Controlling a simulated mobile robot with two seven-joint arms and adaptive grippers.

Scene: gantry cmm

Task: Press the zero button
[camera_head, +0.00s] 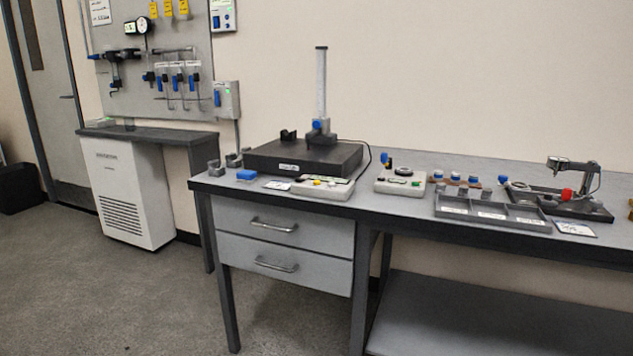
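A light grey control box (322,190) lies at the front edge of the bench, in front of a dark surface plate (296,158). It carries small yellow and green spots that look like buttons. A second light box (400,184) with a dark round part and a blue and yellow part sits to its right. The labels are too small to read, so I cannot tell which button is the zero button. Neither of my grippers is in view.
The bench (410,208) has drawers (283,246) below its left end. A height stand (321,95) rises from the plate. A sorting tray (492,213) and a small stand with a red knob (567,194) are at right. Floor (130,300) is clear at front left.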

